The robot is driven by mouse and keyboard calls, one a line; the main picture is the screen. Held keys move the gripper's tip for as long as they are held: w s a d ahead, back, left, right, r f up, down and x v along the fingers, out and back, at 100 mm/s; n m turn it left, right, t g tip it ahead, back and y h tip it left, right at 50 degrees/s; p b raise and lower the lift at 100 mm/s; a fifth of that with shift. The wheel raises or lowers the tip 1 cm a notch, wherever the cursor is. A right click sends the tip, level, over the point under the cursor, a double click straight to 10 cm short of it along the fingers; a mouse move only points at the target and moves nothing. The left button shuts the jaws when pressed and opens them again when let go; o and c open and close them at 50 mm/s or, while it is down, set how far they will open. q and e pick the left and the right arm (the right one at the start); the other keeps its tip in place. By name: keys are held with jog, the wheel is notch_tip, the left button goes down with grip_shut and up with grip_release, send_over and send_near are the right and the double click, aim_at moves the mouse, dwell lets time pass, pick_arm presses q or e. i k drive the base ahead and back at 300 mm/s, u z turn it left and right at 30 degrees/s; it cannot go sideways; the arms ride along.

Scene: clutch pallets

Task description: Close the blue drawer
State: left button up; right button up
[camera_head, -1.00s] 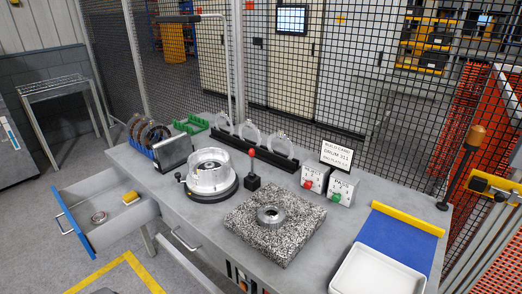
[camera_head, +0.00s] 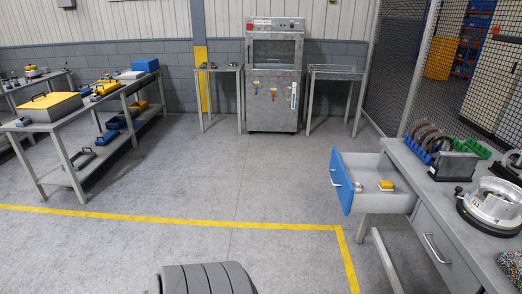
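The blue drawer (camera_head: 342,181) is open at the left end of the grey workbench (camera_head: 450,207) on the right side of the head view. Its blue front faces left and carries a metal handle (camera_head: 335,179). A yellow block (camera_head: 386,185) and a small round metal part (camera_head: 357,187) lie inside it. Neither of my grippers shows in the head view.
The floor left of the drawer is clear, with yellow line markings (camera_head: 200,219). A side bench (camera_head: 100,134) with boxes stands at the left. A metal oven cabinet (camera_head: 274,75) stands at the back wall. Mesh fencing rises behind the workbench.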

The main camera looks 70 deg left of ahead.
aim_at(365, 169)
jog(key=u, duration=1.3)
jog(key=i, duration=0.8)
jog(key=u, duration=0.45)
jog(key=i, duration=1.1)
jog(key=z, duration=0.6)
